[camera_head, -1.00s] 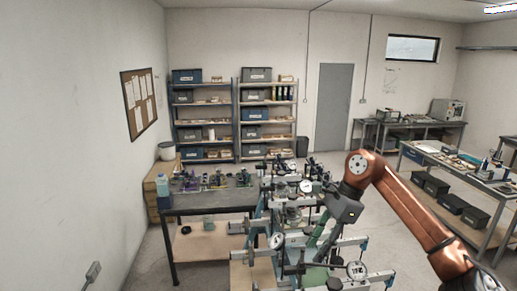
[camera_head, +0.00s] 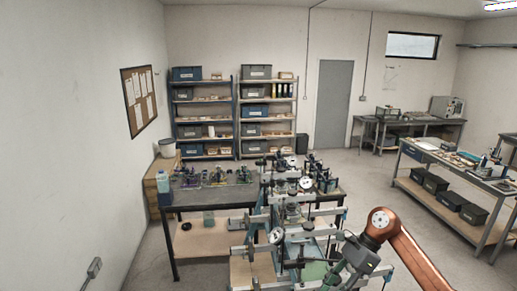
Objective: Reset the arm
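My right arm, copper-coloured with a round silver joint cap, comes in from the lower right of the head view. Its dark grey gripper (camera_head: 338,278) points down and left at the bottom edge, beside the right side of the lever frames (camera_head: 290,240). The fingers are small and blend into the frames, so I cannot tell if they are open or touching anything. The lever frames carry round white dials, grey bars and teal uprights. My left arm and gripper are not in view.
A dark workbench (camera_head: 215,198) with small parts stands behind the frames. Shelves (camera_head: 236,120) with bins line the back wall. A long bench (camera_head: 455,178) with black bins stands at the right. The floor (camera_head: 400,195) between the frames and this bench is clear.

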